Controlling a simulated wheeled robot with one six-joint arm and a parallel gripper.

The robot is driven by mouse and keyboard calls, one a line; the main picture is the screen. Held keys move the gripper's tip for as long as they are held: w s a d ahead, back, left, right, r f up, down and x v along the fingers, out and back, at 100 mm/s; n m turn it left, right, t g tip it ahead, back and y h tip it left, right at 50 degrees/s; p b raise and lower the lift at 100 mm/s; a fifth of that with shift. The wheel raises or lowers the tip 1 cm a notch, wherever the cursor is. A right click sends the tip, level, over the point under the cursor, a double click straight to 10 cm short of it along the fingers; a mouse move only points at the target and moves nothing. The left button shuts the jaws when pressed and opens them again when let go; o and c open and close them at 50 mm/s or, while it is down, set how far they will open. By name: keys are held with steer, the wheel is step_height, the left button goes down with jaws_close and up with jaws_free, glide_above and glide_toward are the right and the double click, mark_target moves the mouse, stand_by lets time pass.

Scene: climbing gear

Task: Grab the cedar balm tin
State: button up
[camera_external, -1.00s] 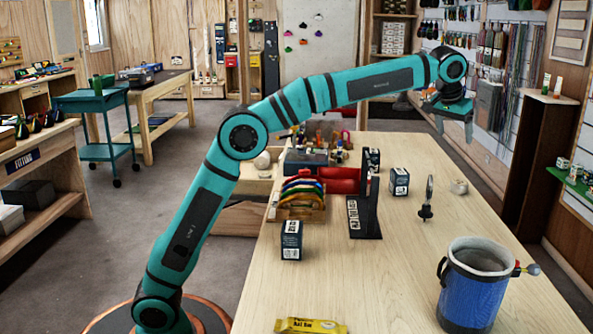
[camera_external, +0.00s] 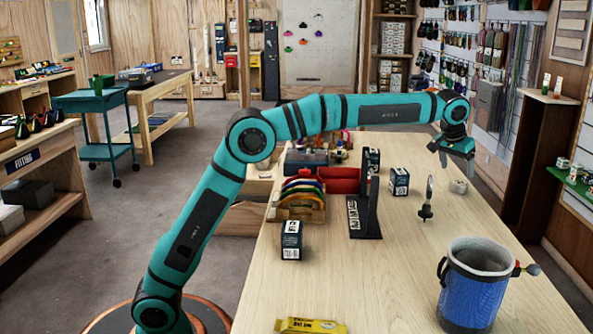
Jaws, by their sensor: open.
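A small round grey tin (camera_external: 458,187) sits on the wooden table toward its far right side; no label on it is readable, so I cannot tell for sure that it is the cedar balm tin. My gripper (camera_external: 457,165) is open and empty, pointing down just above and behind the tin in the picture. Its fingers are apart, and they do not visibly touch the tin. The exact gap between fingers and tin is hard to tell from this view.
A metal device on a stand (camera_external: 427,199) and a dark box (camera_external: 399,182) stand left of the tin. A blue bucket (camera_external: 474,287) stands nearer the front. A black stand (camera_external: 365,207), colored rack (camera_external: 299,196) and yellow bar (camera_external: 311,326) are further left. Table right of the tin is clear.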

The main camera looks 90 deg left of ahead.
mark_target(460, 182)
steer(key=shift+d+x, duration=0.1)
steer(key=shift+x, duration=1.2)
steer(key=shift+d+x, duration=0.15)
steer(key=shift+x, duration=1.2)
steer(key=shift+w, duration=0.15)
steer(key=c, duration=1.1)
